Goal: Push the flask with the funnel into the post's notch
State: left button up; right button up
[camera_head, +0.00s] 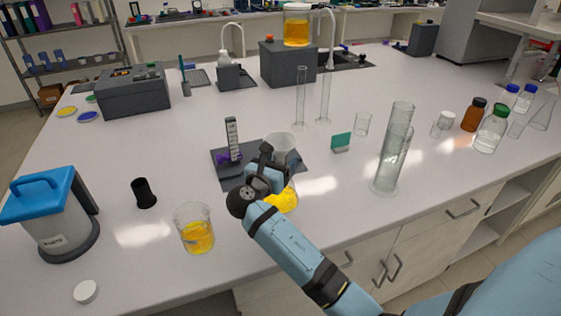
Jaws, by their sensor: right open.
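The flask with the funnel stands near the front middle of the bench. The clear funnel (284,143) shows above my gripper and yellow liquid in the flask (285,200) shows below it. My right gripper (265,155) is open in front of the flask's middle and hides part of it. I cannot tell whether it touches the glass. The upright post (232,137), with light and dark marks and a purple part (228,158) low on it, stands to the left of the flask on a dark base plate (229,176). The notch is too small to make out. My left gripper is out of view.
A beaker of yellow liquid (197,236) and a black cylinder (144,193) stand left of my arm. A blue-lidded waste bin (58,230) is at far left. A teal block (341,143) and tall glass cylinders (392,155) stand to the right.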

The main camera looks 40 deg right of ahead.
jog(key=shift+w+d, duration=0.1)
dwell(0.3)
jog(key=c, duration=1.2)
jog(key=shift+w+d+r, duration=0.1)
jog(key=shift+w, duration=0.3)
jog(key=w, duration=0.1)
jog(key=w+p, duration=0.1)
jog(key=w, duration=0.1)
jog(key=w+d, duration=0.1)
jog(key=w, duration=0.1)
jog(key=shift+w+d, duration=0.25)
jog(key=shift+w, duration=1.25)
jog(key=shift+w+d, duration=0.2)
jog(key=shift+w, duration=1.35)
